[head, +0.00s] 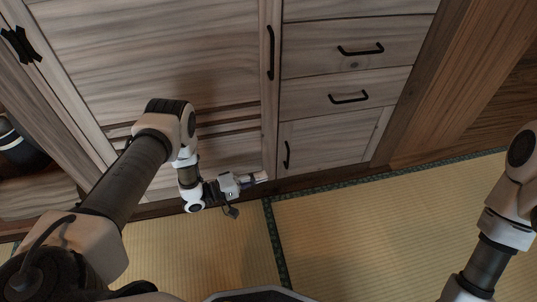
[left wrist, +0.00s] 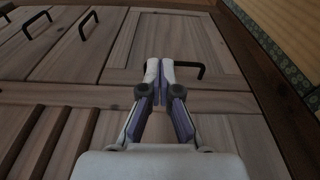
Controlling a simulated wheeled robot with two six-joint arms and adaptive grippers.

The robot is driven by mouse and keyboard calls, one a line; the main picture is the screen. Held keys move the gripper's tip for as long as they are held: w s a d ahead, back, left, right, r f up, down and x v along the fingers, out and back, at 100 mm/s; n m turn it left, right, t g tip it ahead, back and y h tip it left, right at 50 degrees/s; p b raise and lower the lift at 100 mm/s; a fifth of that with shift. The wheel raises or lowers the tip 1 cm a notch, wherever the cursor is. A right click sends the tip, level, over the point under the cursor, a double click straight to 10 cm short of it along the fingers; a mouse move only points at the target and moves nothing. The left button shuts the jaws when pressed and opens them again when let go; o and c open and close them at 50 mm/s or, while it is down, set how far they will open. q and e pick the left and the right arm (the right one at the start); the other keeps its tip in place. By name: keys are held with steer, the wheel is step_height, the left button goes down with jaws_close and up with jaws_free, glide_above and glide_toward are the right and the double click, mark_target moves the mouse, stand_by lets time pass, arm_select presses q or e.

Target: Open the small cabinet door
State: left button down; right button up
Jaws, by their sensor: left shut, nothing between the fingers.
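The small cabinet door (head: 330,142) is a pale wooden panel at the bottom right of the cabinet, below the drawers, and it looks closed. Its black bar handle (head: 287,155) is upright on the door's left edge. My left gripper (head: 264,176) is low, just left of the door and below the handle in the picture. In the left wrist view, the fingertips (left wrist: 158,68) are together with nothing between them. There the handle (left wrist: 192,67) shows just right of and partly behind the tips, on the door (left wrist: 170,32); I cannot tell whether they touch. My right gripper is out of view.
Two drawers with black handles (head: 360,49) (head: 349,98) sit above the door. A tall panel with a long handle (head: 270,52) is left of them. A wooden post (head: 430,80) stands right of the cabinet. Tatami floor (head: 370,230) in front is clear.

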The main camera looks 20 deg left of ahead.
arm_select(q)
steer(key=b+x, duration=0.3)
steer(key=x, duration=0.6)
steer(key=shift+w+d+b, duration=0.2)
steer(key=shift+d+b, duration=0.05)
steer(key=shift+b, duration=0.15)
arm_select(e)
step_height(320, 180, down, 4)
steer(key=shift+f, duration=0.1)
arm_select(q)
steer(key=shift+s+d, duration=0.4)
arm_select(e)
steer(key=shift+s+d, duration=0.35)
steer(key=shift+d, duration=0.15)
arm_select(q)
steer(key=shift+s+d, duration=0.25)
steer(key=shift+d, duration=0.1)
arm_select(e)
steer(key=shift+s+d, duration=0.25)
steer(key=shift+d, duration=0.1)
arm_select(q)
steer(key=shift+a, duration=0.1)
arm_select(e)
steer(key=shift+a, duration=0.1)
